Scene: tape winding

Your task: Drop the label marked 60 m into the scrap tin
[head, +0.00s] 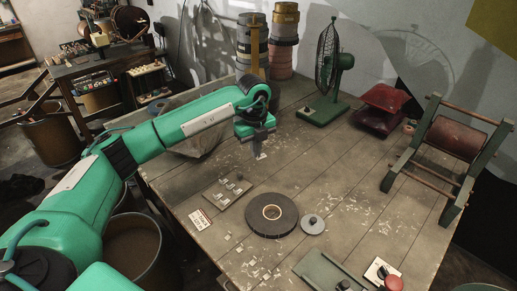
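My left gripper (258,152) points down over the back middle of the workbench. Its dark fingers look close together, and I cannot tell whether they are shut. A small pale patch (261,156) shows at the fingertips; I cannot tell whether it is a label or worn paint on the bench. No 60 m marking is readable. A small plate with several small pieces (231,189) lies nearer on the bench. A dark metal bin (133,243) stands on the floor by the bench's left edge; I cannot tell whether it is the scrap tin. My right gripper is out of view.
A black tape roll (272,214) and a grey disc (312,223) lie mid-bench (365,215). A red button (393,283) is in front.

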